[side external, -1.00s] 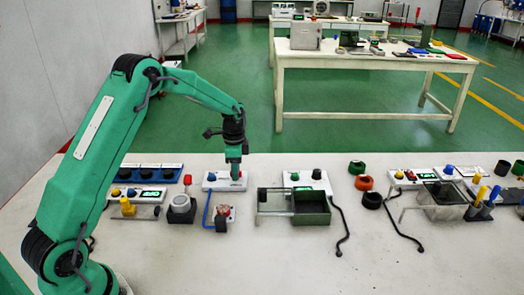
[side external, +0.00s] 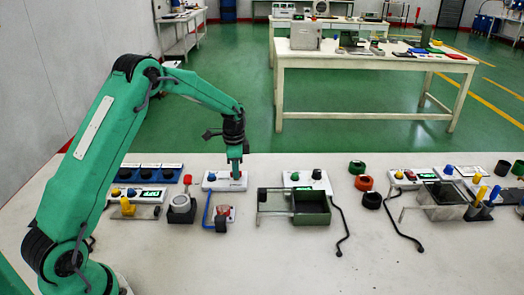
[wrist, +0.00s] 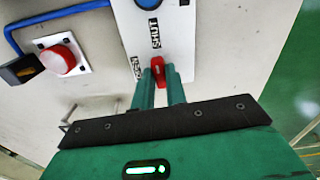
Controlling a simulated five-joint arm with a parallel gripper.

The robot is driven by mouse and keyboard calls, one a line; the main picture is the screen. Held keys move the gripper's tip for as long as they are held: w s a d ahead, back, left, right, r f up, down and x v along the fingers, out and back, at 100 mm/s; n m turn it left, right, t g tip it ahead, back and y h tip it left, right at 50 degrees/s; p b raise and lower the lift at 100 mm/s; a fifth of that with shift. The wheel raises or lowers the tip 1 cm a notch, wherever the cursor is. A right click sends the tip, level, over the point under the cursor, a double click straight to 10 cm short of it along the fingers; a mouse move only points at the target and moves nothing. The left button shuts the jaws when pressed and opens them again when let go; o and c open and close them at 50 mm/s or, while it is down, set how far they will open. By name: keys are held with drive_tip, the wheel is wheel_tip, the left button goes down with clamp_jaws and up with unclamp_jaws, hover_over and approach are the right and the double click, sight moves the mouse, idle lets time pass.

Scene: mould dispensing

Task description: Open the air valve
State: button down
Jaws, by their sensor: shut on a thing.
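The air valve's red handle (wrist: 158,66) shows in the wrist view on a white panel (wrist: 185,42), which has the labels SHUT and OPEN beside it. My gripper (wrist: 160,75) has its two green fingers shut on the red handle. The handle's upper end lies near both labels; I cannot tell which it points to. In the side view my gripper (side external: 236,178) reaches straight down to the right end of the white panel (side external: 222,186). There the handle is mostly hidden by the fingers. A blue knob (side external: 211,177) is on the panel's left part.
A blue tube (side external: 206,209) runs from the panel to a small unit (side external: 222,215) in front. A grey fixture (side external: 181,208) stands to the left, and a green bin (side external: 312,208) to the right. The front of the white table (side external: 230,265) is clear.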

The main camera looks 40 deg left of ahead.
drive_tip(key=n, duration=0.3)
drive_tip(key=shift+n, duration=0.4)
drive_tip(key=n, duration=1.3)
drive_tip(key=shift+r, duration=0.1)
drive_tip(key=c, duration=1.4)
unclamp_jaws()
drive_tip(key=shift+c, duration=0.2)
drive_tip(key=shift+r, duration=3.9)
